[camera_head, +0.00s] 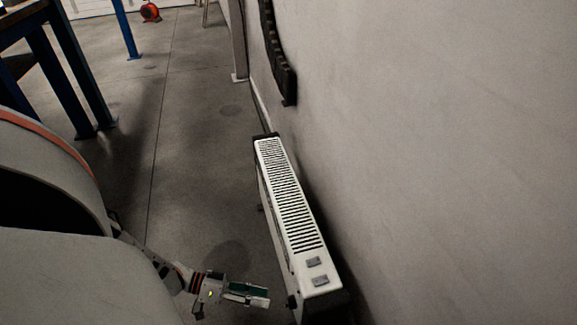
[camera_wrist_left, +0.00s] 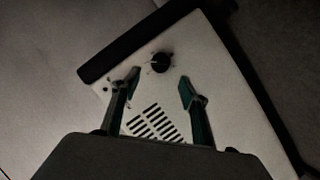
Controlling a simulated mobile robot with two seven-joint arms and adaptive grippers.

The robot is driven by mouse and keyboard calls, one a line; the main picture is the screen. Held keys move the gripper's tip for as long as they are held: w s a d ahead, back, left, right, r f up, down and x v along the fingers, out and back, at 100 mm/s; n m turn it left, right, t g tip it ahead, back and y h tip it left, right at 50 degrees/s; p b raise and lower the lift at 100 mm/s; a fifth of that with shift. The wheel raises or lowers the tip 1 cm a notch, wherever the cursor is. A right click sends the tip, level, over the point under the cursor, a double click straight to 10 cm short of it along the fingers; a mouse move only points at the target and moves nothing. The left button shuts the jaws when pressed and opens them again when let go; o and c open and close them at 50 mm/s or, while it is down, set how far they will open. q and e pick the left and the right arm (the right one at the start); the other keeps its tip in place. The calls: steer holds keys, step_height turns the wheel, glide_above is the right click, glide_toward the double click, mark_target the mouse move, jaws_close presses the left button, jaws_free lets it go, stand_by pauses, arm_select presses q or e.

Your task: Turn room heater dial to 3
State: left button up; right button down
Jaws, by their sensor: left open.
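The room heater (camera_head: 283,200) is a long white panel heater with a slotted top, standing along the wall. Its dial (camera_wrist_left: 160,62) is a small round black knob with a light pointer mark on the white face, above some slots. The numbers around it are too dark to read. The dial also shows at the heater's near side in the head view (camera_head: 292,302). My left gripper (camera_head: 262,297) is beside the heater's near end, close to the dial. In the wrist view its two green-padded fingers (camera_wrist_left: 160,80) are apart and empty, with the dial just beyond and between the tips.
Two grey switches (camera_head: 318,273) sit on the heater's top near end. The wall (camera_head: 450,150) rises directly to the right. A blue-legged table (camera_head: 65,75) stands at the far left. The concrete floor (camera_head: 195,150) left of the heater is clear.

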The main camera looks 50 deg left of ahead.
mark_target(287, 302)
arm_select(q)
steer(key=b+x, duration=0.1)
steer(key=x, duration=0.5)
steer(key=shift+s+f, duration=0.1)
steer(key=shift+x, duration=0.8)
steer(key=shift+a, duration=0.1)
steer(key=c, duration=1.1)
arm_select(e)
steer(key=shift+s+a+r+m, duration=0.1)
steer(key=shift+a+m, duration=0.3)
steer(key=shift+m, duration=0.4)
